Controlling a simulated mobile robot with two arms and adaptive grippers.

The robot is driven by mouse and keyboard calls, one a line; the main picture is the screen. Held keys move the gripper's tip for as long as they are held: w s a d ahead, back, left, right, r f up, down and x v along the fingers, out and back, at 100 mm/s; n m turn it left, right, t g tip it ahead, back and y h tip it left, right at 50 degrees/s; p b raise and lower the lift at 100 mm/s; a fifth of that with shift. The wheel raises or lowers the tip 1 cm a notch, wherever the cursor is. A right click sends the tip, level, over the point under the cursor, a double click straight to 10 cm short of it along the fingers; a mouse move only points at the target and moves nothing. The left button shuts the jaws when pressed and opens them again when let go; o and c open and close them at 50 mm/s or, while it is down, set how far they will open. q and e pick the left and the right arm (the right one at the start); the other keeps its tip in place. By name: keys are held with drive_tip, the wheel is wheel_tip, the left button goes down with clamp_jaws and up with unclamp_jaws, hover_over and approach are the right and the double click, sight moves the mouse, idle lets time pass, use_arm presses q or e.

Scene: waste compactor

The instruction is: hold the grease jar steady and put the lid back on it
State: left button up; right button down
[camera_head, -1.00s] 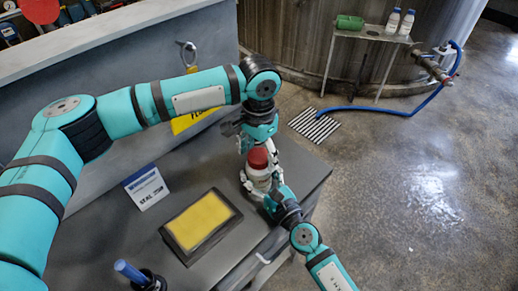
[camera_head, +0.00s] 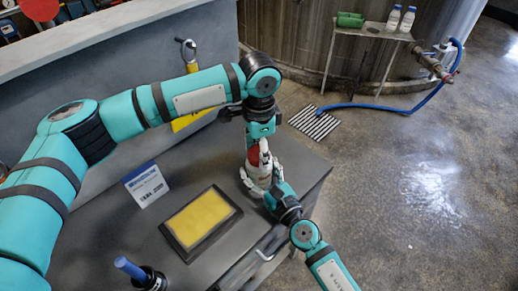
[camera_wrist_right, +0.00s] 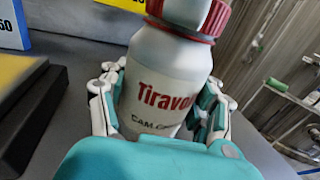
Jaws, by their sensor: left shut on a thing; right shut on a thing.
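The grease jar (camera_wrist_right: 160,85) is white with red lettering and stands upright near the far right part of the dark table; it also shows in the head view (camera_head: 262,180). My right gripper (camera_wrist_right: 160,105) is shut around its body, one finger on each side. The red lid (camera_head: 253,157) is at the top of the jar, and its red edge (camera_wrist_right: 180,28) shows at the neck in the right wrist view. My left gripper (camera_head: 259,152) comes down from above and is shut on the lid, hiding much of it. I cannot tell whether the lid is fully seated.
A yellow pad in a black frame (camera_head: 163,237), a small printed card (camera_head: 147,186) and a blue-handled tool (camera_head: 130,269) are on the table left of the jar. A grey wall (camera_head: 130,85) rises behind. The table's right edge is close to the jar.

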use_arm(q)
drive_tip(key=o, duration=1.4)
drive_tip(key=shift+r, duration=0.1)
wheel_tip(320, 180, up, 12)
drive_tip(key=shift+f, duration=0.1)
use_arm(e)
drive_tip(key=shift+c, duration=0.9)
unclamp_jaws()
drive_tip(key=v, duration=1.2)
